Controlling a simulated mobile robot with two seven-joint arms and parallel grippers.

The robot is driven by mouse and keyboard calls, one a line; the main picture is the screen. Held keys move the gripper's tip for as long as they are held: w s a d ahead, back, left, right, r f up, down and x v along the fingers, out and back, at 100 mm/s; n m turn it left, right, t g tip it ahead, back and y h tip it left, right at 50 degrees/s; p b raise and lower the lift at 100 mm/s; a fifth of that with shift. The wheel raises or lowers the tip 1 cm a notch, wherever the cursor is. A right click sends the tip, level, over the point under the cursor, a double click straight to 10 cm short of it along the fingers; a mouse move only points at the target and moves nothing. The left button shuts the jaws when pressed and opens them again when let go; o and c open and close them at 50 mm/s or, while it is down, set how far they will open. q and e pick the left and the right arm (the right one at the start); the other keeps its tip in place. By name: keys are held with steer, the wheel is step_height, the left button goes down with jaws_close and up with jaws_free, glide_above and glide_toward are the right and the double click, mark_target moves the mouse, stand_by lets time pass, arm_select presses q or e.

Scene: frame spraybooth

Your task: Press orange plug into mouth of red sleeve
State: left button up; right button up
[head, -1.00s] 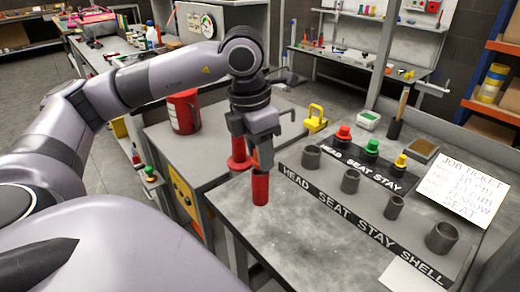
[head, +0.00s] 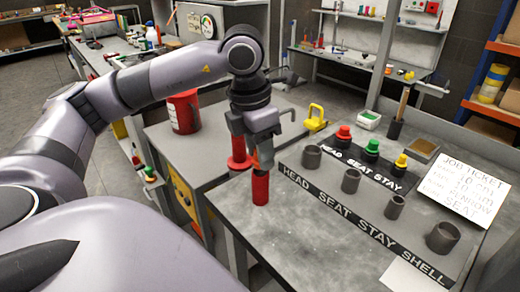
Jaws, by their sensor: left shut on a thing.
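My left gripper (head: 261,160) is over the near left part of the grey bench, pointing down. It is shut at the top of a red cylinder, which looks like the red sleeve (head: 260,189). The sleeve is upright; I cannot tell whether its lower end touches the bench. Its mouth is hidden by the fingers. I cannot make out the orange plug; it may be hidden at the fingers. My right gripper is not in view.
A board (head: 340,216) labelled HEAD, SEAT, STAY, SHELL carries several grey cups. Red (head: 343,134), green (head: 371,149) and yellow (head: 400,163) knobbed pieces stand behind. A red flanged piece (head: 238,152) stands behind my gripper. The bench front is clear.

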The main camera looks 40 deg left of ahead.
mark_target(255, 151)
arm_select(q)
steer(key=shift+f+b, duration=1.15)
steer(key=shift+b, duration=0.05)
stand_by(0.5)
steer(key=o, duration=1.1)
steer(key=r, duration=0.5)
steer(key=shift+s+a+r, duration=0.1)
steer(key=shift+s+r, duration=0.25)
steer(key=shift+s, duration=0.05)
steer(key=shift+s+r, duration=0.1)
steer(key=shift+r, duration=0.5)
